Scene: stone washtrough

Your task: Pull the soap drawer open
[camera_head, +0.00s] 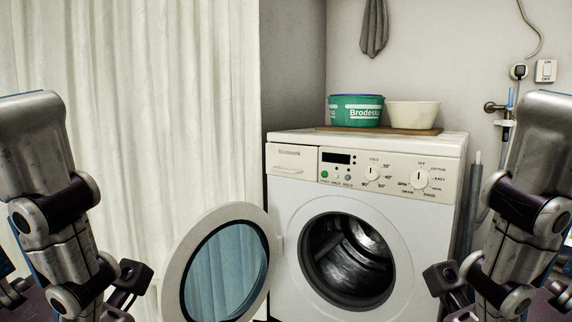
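The soap drawer (291,159) is at the top left of the front of a white washing machine (284,198). Its front looks flush with the panel, so it appears shut. My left gripper (137,283) is low at the left, left of the open round door and well apart from the drawer. My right gripper (440,281) is low at the right, in front of the machine's right side. Both grippers are seen partly and side-on, and their finger gaps do not show clearly. Nothing is seen held in either.
The machine's round door (177,268) stands open to the left, below the drawer. The drum (347,258) looks empty. A green tub (355,110) and a cream bowl (413,115) stand on a board on top. A pale curtain (130,110) hangs at the left.

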